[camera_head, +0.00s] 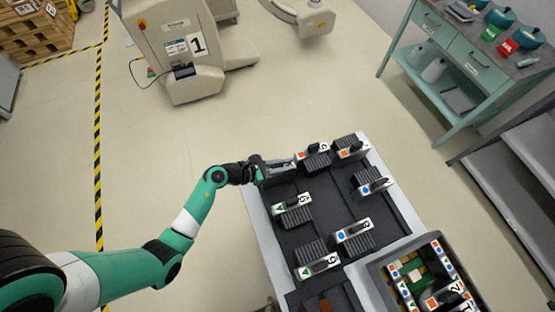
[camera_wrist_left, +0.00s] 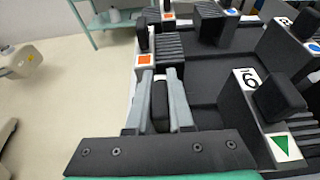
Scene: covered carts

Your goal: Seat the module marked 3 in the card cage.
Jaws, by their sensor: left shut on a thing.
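The card cage (camera_head: 374,274) is at the lower right of the head view, open on top with coloured marks along its rims. A module with a black handle (camera_head: 446,298) stands in it. Several modules lie on the dark cart top (camera_head: 326,199); I cannot surely read a 3 on any. My left gripper (camera_head: 292,161) is at the tray's far left, close to an orange-square module (camera_head: 307,154). In the left wrist view, its fingers (camera_wrist_left: 160,85) are shut on a black block (camera_wrist_left: 160,107); no mark shows on it. The orange-square module (camera_wrist_left: 145,61) is just beyond the fingertips. My right gripper is out of view.
Another orange-square module (camera_head: 350,152) is at the far edge. A green bench (camera_head: 470,60) and grey shelf (camera_head: 515,155) are at right.

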